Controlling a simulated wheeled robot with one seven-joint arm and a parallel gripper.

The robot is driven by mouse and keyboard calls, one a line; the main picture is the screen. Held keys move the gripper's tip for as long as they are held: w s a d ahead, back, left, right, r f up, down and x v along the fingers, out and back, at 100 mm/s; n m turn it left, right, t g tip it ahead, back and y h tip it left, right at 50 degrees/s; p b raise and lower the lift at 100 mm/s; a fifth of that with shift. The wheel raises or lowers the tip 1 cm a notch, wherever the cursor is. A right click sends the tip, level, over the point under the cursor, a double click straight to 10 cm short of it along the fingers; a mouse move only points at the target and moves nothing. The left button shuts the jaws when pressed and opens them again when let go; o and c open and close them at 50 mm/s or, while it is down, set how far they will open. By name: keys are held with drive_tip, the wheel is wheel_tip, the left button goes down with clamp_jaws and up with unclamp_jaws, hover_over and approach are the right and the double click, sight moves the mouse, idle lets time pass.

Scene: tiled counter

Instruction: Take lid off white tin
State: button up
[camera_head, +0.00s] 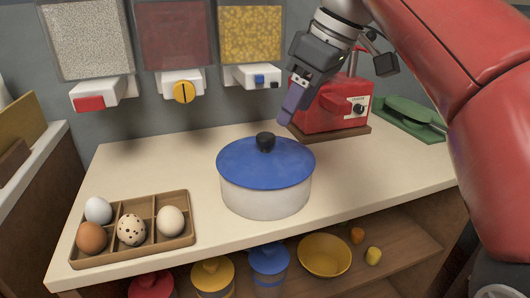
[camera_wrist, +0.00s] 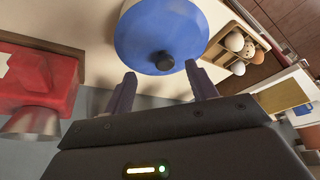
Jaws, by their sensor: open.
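The white tin (camera_head: 265,195) is a round pot-like container standing upright on the counter. Its blue lid (camera_head: 240,160) sits on top and has a black knob (camera_head: 265,141). My gripper (camera_head: 287,112) is open and empty, above and behind the lid, a little right of the knob and apart from it. In the wrist view the blue lid (camera_wrist: 165,25) and its black knob (camera_wrist: 164,60) lie beyond my two spread fingers (camera_wrist: 162,90). The tin's white side is mostly hidden there.
A wooden tray (camera_head: 160,247) with several eggs stands at the front left. A red machine (camera_head: 335,105) and a green scale (camera_head: 405,115) stand at the back right. Dispensers (camera_head: 180,85) hang on the wall. A shelf below holds canisters and a yellow bowl (camera_head: 325,258).

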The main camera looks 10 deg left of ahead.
sight(266, 135)
drive_tip(key=a, duration=0.1)
drive_tip(key=a+n, duration=0.1)
drive_tip(key=shift+w+a+f, duration=0.3)
drive_tip(key=shift+f, duration=0.1)
drive_tip(key=x, duration=0.5)
drive_tip(key=shift+a+f+b, duration=0.25)
drive_tip(key=shift+a+b, duration=0.05)
clamp_jaws()
